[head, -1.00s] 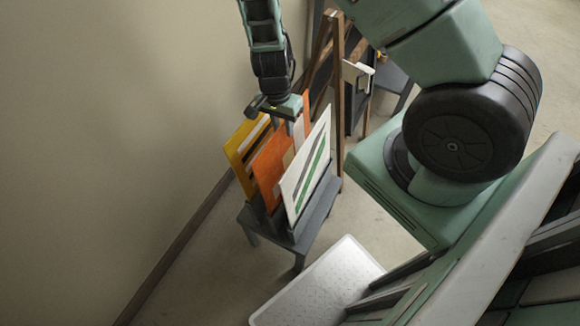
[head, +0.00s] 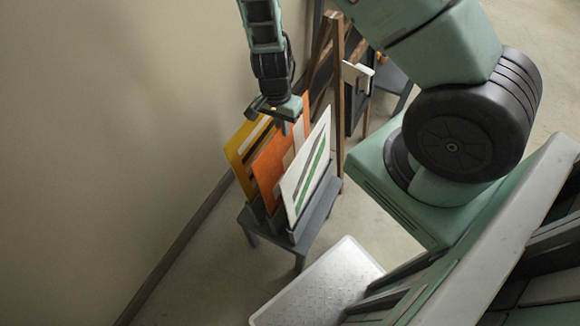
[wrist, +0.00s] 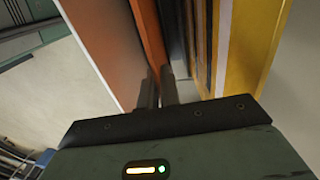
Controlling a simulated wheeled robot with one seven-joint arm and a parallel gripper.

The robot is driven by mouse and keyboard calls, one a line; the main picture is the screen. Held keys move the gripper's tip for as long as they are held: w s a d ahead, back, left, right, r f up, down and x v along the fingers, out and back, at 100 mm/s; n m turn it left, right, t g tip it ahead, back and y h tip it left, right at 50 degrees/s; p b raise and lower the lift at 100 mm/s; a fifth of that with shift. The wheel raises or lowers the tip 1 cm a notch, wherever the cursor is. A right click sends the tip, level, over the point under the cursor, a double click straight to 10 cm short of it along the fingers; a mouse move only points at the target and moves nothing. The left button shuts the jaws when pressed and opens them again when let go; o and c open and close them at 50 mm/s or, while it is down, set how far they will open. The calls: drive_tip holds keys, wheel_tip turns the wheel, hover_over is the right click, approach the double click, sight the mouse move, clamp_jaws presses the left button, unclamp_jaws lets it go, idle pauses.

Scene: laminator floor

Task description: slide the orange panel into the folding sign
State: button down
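The orange panel (head: 268,172) stands upright in the middle of a grey slotted rack, between a yellow panel and a white panel. It also shows in the wrist view (wrist: 100,40). My gripper (head: 286,127) is at its upper edge, pointing down. In the wrist view the two fingers (wrist: 158,92) are close together, with the panel's orange edge running between them; they look shut on it. The panel's lower part is hidden in the rack. The folding sign (head: 337,85), with brown wooden legs and a dark board, stands behind the rack, partly hidden by my arm.
The yellow panel (head: 240,150) and the white panel with green stripes (head: 306,170) stand close on either side. The grey rack (head: 320,212) stands near the wall. A pale platform (head: 320,285) lies in front. A small white piece (head: 355,74) is at the sign.

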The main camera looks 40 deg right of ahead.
wheel_tip(320, 180, up, 15)
drive_tip(key=w+p, duration=0.1)
drive_tip(key=p, duration=1.3)
drive_tip(key=shift+w+a, duration=0.25)
drive_tip(key=shift+a, duration=0.15)
